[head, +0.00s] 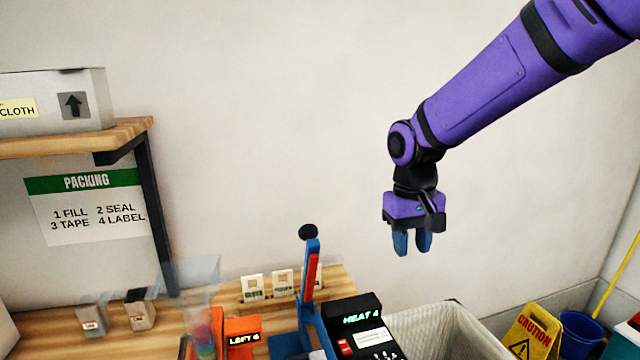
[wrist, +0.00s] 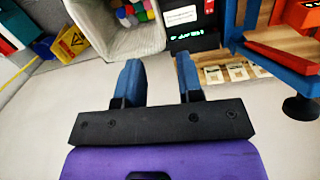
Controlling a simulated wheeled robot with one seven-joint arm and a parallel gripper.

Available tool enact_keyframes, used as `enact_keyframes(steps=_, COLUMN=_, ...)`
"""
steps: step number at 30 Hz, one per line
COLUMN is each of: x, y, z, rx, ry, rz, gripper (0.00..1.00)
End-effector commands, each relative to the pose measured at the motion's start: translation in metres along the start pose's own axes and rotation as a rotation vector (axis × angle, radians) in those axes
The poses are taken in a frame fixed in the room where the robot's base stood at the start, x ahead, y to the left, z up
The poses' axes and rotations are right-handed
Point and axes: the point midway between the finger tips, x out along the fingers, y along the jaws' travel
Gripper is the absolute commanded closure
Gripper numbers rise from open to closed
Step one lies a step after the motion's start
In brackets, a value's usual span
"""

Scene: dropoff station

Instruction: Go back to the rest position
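My gripper (head: 412,243) hangs from my purple arm in the head view, fingers pointing down, against the pale wall. It is up and to the right of the bench, well above the lined bin. In the wrist view my gripper (wrist: 160,80) shows two blue fingers held apart with nothing between them. The gripper is open and touches nothing.
A wooden bench (head: 110,322) holds a black heat unit (head: 362,318), an orange counter (head: 242,335) and a blue lever press (head: 312,270). A lined bin (head: 445,325) with colourful items (wrist: 130,12) stands beside it. A yellow caution sign (head: 530,335) and blue bucket (head: 582,330) are at right.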

Motion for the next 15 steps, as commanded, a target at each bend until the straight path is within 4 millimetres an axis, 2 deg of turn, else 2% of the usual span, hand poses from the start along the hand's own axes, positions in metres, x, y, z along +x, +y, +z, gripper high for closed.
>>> enact_keyframes(steps=1, x=-0.013, y=0.01, z=0.012, rx=0.014, ry=0.032, rz=0.001, gripper=0.66)
enact_keyframes(steps=6, x=-0.042, y=0.036, z=0.049, rx=0.049, ry=0.119, rz=0.003, gripper=0.66)
enact_keyframes(steps=15, x=-0.077, y=0.073, z=0.122, rx=0.11, ry=0.274, rz=0.004, gripper=0.66)
